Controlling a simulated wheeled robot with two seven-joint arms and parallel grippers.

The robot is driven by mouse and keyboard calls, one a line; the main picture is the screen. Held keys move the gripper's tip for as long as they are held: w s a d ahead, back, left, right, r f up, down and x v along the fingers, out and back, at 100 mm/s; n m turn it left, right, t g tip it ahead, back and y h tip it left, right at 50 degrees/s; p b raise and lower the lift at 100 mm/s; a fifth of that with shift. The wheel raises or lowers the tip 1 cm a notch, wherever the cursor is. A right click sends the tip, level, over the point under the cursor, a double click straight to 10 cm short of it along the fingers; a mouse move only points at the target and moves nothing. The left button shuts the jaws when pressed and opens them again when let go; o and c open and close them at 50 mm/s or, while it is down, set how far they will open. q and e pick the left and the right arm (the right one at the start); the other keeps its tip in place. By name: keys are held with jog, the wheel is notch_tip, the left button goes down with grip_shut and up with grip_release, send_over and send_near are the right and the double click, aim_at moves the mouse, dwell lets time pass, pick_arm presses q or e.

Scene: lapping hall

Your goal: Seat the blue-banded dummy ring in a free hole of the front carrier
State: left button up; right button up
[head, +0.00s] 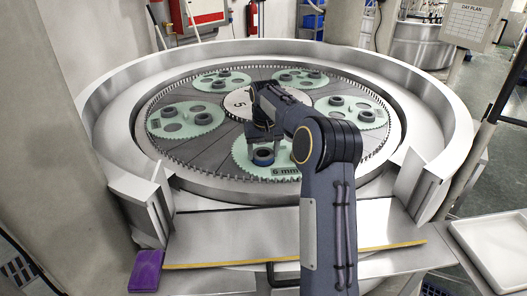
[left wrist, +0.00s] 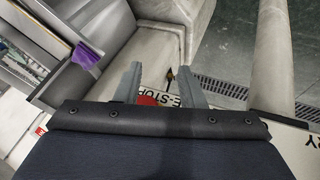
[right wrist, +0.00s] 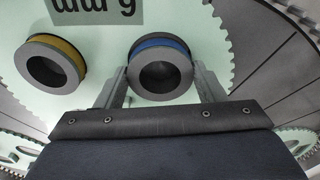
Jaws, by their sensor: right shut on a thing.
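The blue-banded dummy ring (right wrist: 160,72) is dark grey with a wide bore; it also shows in the head view (head: 263,157). My right gripper (right wrist: 160,82) is shut on it from outside, one finger on each side. The ring is upright over the front carrier (head: 241,151), a pale green toothed disc marked "6 mm". I cannot tell whether it is in a hole or just above one. A yellow-banded ring (right wrist: 52,62) stands on the carrier beside it. My right arm hides part of the carrier. My left gripper (left wrist: 160,82) is open and empty, away from the plate.
Several other green carriers (head: 187,120) with dark rings lie around the round plate, about a centre disc marked 5. A raised metal rim (head: 270,48) surrounds it.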

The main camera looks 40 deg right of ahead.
jog(key=shift+s+a+f, duration=0.1)
jog(key=shift+f, duration=0.05)
jog(key=o, duration=1.3)
jog(key=shift+f, duration=0.1)
